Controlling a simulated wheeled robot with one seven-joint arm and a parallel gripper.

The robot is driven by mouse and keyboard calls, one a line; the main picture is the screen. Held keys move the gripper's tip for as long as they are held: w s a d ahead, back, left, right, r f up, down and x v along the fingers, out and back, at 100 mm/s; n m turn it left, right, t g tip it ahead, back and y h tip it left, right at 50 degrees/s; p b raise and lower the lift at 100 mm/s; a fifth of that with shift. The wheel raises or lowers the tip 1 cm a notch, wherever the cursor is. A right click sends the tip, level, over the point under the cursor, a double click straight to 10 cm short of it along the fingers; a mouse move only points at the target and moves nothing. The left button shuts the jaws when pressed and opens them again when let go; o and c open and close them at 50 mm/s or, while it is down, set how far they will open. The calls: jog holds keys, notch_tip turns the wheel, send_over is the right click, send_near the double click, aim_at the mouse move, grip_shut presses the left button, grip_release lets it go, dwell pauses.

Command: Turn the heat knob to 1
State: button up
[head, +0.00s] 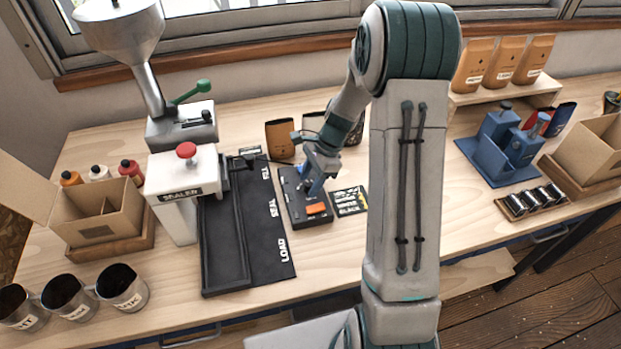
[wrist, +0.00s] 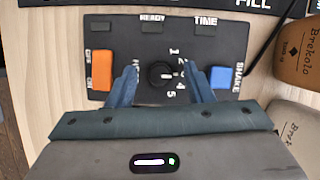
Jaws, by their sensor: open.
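The heat knob (wrist: 161,73) is a round black dial on a black control box, in the middle of the wrist view. Its white mark points right, between the printed 2 and 4; the 3 there is partly covered by a finger. The 1 is printed at its upper right. My gripper (wrist: 159,77) is open, with one blue finger left and one right of the knob; I cannot tell whether they touch it. In the head view my gripper (head: 313,186) is over the control box (head: 292,206), and the knob is hidden.
An orange switch (wrist: 102,70) lies left of the fingers and a blue SHAKE button (wrist: 222,77) right. In the head view the sealer (head: 183,185) and black mat (head: 268,235) stand left. Table in front of the box is clear.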

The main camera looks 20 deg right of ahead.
jog(key=c, duration=1)
jog(key=n+g, duration=0.1)
jog(key=n, duration=0.1)
jog(key=n+g, duration=0.1)
jog(key=n, duration=0.2)
jog(key=shift+w+n+h, duration=0.2)
jog(key=shift+n+h, duration=0.1)
jog(key=shift+h, duration=0.1)
jog(key=n+h, duration=0.1)
jog(key=n, duration=0.2)
jog(key=n+g+b, duration=0.1)
jog(key=n, duration=0.2)
jog(key=shift+w+a+h, duration=0.1)
jog(key=shift+a+h, duration=0.1)
jog(key=shift+h, duration=0.2)
jog(key=o, duration=1)
